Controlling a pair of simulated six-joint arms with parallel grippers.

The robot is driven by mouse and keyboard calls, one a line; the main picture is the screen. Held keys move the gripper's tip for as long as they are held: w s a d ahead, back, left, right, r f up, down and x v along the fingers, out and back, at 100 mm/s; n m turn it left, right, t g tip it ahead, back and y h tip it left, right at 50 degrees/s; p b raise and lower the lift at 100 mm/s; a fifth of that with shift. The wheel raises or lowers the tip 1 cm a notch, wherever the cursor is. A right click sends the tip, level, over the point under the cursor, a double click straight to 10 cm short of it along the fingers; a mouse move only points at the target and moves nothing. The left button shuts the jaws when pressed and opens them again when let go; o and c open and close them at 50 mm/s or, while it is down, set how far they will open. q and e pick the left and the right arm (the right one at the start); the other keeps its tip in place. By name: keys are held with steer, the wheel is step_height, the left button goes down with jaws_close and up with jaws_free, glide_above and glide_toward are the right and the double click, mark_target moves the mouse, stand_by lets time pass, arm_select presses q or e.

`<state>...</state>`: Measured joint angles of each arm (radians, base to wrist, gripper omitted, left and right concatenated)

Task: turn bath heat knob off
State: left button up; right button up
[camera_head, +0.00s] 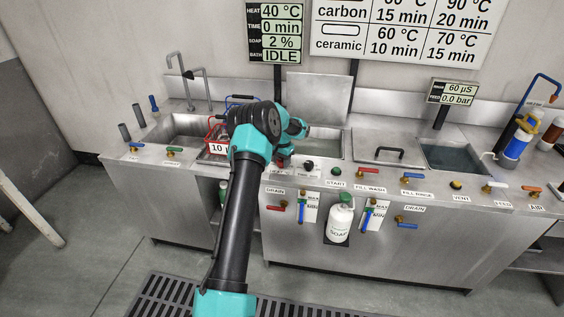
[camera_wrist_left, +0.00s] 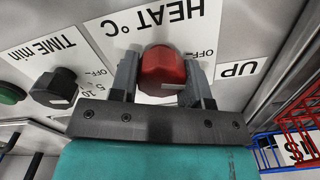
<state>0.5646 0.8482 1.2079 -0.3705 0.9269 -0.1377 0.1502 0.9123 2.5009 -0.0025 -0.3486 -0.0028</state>
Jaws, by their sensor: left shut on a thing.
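The red heat knob (camera_wrist_left: 163,66) sits on the sloped panel under the "HEAT °C" label, which appears upside down in the left wrist view. My left gripper (camera_wrist_left: 163,78) is shut on the knob, one finger on each side. A pale pointer line on the knob is toward its lower right; an "OFF" mark is printed to the right. In the head view my left gripper (camera_head: 286,150) reaches down to the panel, and the arm hides most of the knob. The display (camera_head: 275,30) reads HEAT 40 °C, bath IDLE. My right gripper is not in view.
A black time knob (camera_wrist_left: 56,87) and green start button (camera_wrist_left: 11,95) are beside it in the wrist view. A red wire basket (camera_head: 216,138) stands left of my arm. A soap bottle (camera_head: 340,220) hangs on the front. A raised lid (camera_head: 319,97) stands behind.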

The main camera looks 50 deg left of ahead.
arm_select(q)
steer(key=shift+n, duration=0.9)
steer(key=o, duration=0.9)
steer(key=shift+o, duration=0.2)
step_height(320, 180, up, 18)
steer(key=shift+f, duration=0.25)
steer(key=shift+f, duration=0.1)
